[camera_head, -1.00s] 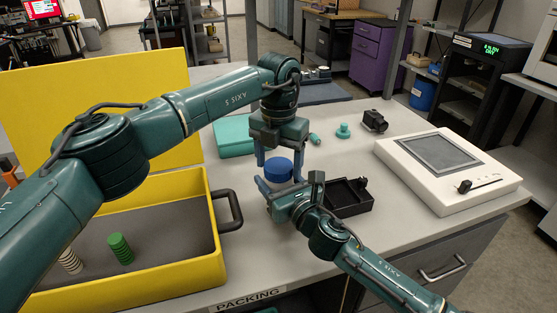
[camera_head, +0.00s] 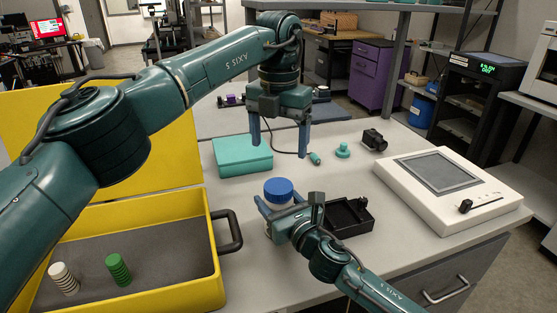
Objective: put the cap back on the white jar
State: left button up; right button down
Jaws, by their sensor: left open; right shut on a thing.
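The blue cap (camera_head: 279,188) sits on top of the white jar (camera_head: 279,205) and looks level; I cannot tell whether it is screwed tight. The jar stands on the grey bench, mostly hidden behind my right gripper. My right gripper (camera_head: 286,210) is shut on the jar's body below the cap. My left gripper (camera_head: 280,150) is open and empty, fingers pointing down, above the cap and clear of it.
An open yellow case (camera_head: 150,278) with a green stack (camera_head: 118,270) and a white stack (camera_head: 64,279) is at left. A black tray (camera_head: 362,228) lies right of the jar. A teal box (camera_head: 243,156) is behind. A white screen device (camera_head: 490,207) stands right.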

dwell(0.3)
jog(key=shift+c, duration=1.6)
grip_release()
jog(key=v, duration=1.3)
jog(key=shift+d, duration=0.1)
jog(key=shift+s, duration=0.1)
